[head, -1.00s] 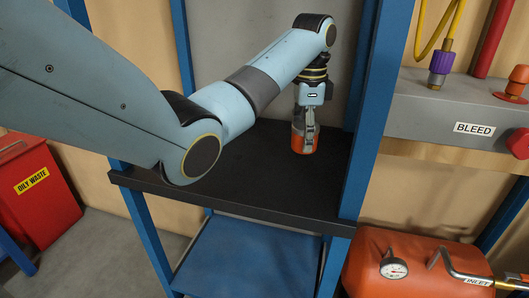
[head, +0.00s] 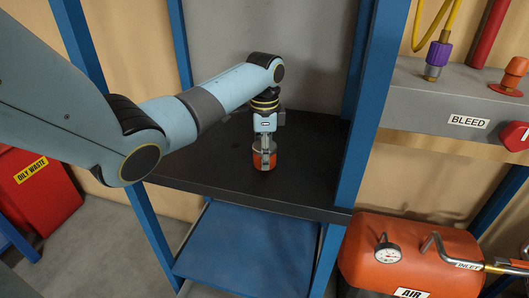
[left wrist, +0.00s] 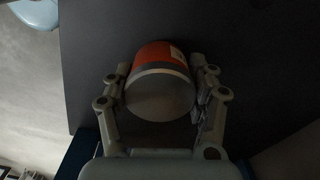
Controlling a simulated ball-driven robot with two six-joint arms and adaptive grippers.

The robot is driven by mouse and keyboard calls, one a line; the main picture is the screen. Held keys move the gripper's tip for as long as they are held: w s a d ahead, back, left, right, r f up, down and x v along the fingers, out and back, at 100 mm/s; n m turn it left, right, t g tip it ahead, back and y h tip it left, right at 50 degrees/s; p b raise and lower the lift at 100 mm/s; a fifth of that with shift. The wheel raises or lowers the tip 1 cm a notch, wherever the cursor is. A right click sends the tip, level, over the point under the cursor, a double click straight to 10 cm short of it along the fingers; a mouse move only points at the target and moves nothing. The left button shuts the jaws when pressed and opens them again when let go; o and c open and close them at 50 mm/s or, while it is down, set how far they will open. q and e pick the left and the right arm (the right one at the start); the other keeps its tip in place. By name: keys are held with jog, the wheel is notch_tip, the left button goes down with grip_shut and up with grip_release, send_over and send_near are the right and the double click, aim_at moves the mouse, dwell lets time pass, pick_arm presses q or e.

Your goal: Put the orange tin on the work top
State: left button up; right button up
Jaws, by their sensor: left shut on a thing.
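The orange tin (head: 264,161) is upright with a grey top, over the black work top (head: 215,170) of the blue-framed stand. My left gripper (head: 264,149) points down and is shut on the tin from above. In the left wrist view the tin (left wrist: 155,52) sits between the two fingers of the gripper (left wrist: 160,82), its grey round end towards the camera. I cannot tell whether the tin's base touches the black surface. My right gripper is not in view.
Blue posts (head: 362,110) flank the work top. A blue lower shelf (head: 245,245) is below it. A red oily-waste bin (head: 40,195) stands at left. An orange air tank (head: 410,255) and a grey bleed manifold (head: 440,105) are at right. The black surface around the tin is clear.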

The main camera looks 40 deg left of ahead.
pick_arm(q)
jog(key=o, duration=1.3)
jog(key=shift+f, duration=0.1)
jog(key=shift+o, duration=0.2)
notch_tip(320, 180, up, 12)
jog(key=shift+r, duration=0.15)
jog(key=shift+d, duration=0.1)
